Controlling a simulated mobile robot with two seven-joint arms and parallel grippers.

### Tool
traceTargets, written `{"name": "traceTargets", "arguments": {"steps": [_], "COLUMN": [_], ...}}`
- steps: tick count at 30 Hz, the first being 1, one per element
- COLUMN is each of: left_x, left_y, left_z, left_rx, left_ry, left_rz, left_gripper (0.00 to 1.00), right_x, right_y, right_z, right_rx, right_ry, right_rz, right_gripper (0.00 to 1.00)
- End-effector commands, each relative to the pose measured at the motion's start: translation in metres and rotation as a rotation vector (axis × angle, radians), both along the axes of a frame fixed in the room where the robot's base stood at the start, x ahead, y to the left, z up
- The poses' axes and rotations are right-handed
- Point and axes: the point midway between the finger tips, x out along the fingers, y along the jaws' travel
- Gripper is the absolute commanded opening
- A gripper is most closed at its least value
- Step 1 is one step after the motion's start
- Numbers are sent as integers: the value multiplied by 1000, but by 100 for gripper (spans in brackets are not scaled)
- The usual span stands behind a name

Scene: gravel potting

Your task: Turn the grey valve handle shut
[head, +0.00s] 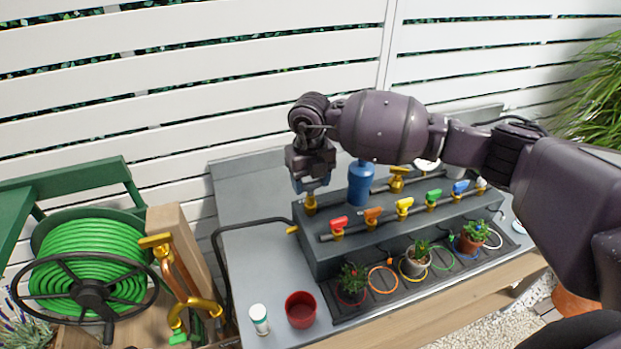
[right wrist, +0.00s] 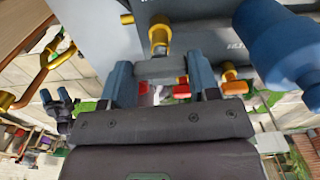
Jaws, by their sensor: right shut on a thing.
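The grey valve handle (right wrist: 160,68) shows in the right wrist view as a short grey bar in front of a brass stem (right wrist: 159,36). My right gripper (right wrist: 160,72) is shut on it, with one finger at each end of the bar. In the head view my right gripper (head: 311,184) points down over the brass fitting (head: 310,204) at the left end of the dark grey manifold box (head: 345,261). The handle itself is hidden by the gripper there.
A blue cylinder (head: 360,187) stands just right of the gripper. Coloured valves, including a red one (head: 339,223), line the box front. Potted plants (head: 418,256), a red pot (head: 300,310) and a white bottle (head: 259,319) stand in front. A hose reel (head: 88,270) is at left.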

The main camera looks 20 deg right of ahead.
Motion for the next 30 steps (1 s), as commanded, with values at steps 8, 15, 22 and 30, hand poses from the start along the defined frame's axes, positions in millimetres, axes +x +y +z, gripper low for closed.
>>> {"name": "traceTargets", "arguments": {"steps": [8,15,22,30], "left_x": [1,4,6,6], "left_y": [0,-1,-1,-1], "left_z": [3,4,5,5], "left_rx": [0,0,-1,-1], "left_ry": [-2,-8,-11,-11], "left_rz": [0,-2,-3,-3], "left_gripper": [68,68,68,68], "right_x": [1,1,1,1], "right_y": [0,0,0,0], "right_z": [2,2,2,1], "right_rx": [0,0,0,0], "right_ry": [-4,-4,-4,-2], "right_rz": [-67,-76,-76,-74], "right_gripper": [32,32,58,81]}}
